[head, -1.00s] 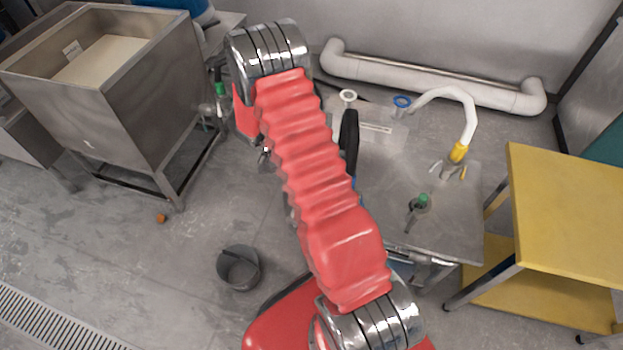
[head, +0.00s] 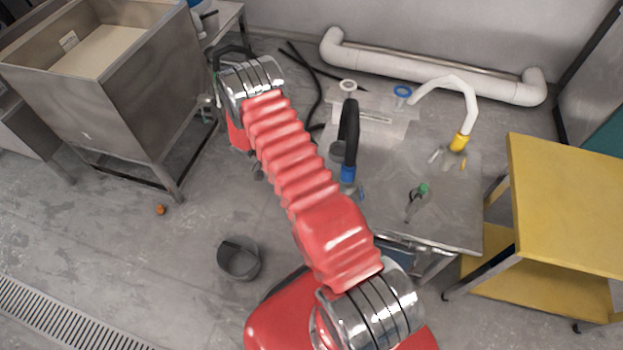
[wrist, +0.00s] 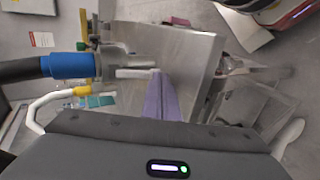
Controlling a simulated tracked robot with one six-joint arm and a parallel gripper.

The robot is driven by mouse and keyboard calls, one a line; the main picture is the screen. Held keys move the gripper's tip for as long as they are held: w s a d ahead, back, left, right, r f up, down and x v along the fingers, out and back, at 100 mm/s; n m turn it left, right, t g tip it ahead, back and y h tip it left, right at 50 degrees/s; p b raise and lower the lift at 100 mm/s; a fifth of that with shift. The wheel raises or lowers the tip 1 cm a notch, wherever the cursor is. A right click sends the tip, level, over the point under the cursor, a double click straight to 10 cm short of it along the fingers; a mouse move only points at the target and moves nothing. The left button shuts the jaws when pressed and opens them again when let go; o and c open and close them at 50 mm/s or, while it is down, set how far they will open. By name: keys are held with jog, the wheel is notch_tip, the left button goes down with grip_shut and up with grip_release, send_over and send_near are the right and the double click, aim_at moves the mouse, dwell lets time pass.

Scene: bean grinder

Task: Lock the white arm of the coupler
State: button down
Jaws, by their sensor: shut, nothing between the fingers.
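In the wrist view, a metal coupler (wrist: 112,62) sits at the end of a black hose with a blue collar (wrist: 68,65). A pale lever, seemingly its white arm (wrist: 136,73), sticks out to the right from the coupler. My gripper (wrist: 157,76) has purple fingers, shut and empty. Their tips appear right beside the free end of the white arm; I cannot tell whether they touch. In the head view, the blue collar (head: 348,173) shows at the table's left side, but the white arm is too small to make out. My gripper is not visible there.
A steel table (head: 450,215) carries a white hose (head: 472,105) with a yellow collar and a green-topped fitting (head: 421,190). A yellow cart (head: 570,200) stands at right, a steel hopper (head: 150,90) at left. A grey bucket (head: 238,262) is on the floor.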

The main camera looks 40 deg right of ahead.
jog(key=shift+s+d+f, duration=0.2)
jog(key=shift+s+f, duration=0.05)
jog(key=shift+f, duration=0.1)
jog(key=shift+s, duration=0.1)
dwell(0.3)
jog(key=shift+r, duration=0.8)
jog(key=w+a+r, duration=0.2)
jog(key=w+a, duration=0.6)
jog(key=w, duration=0.3)
jog(key=shift+a+r, duration=0.15)
jog(key=shift+a, duration=0.1)
dwell(0.7)
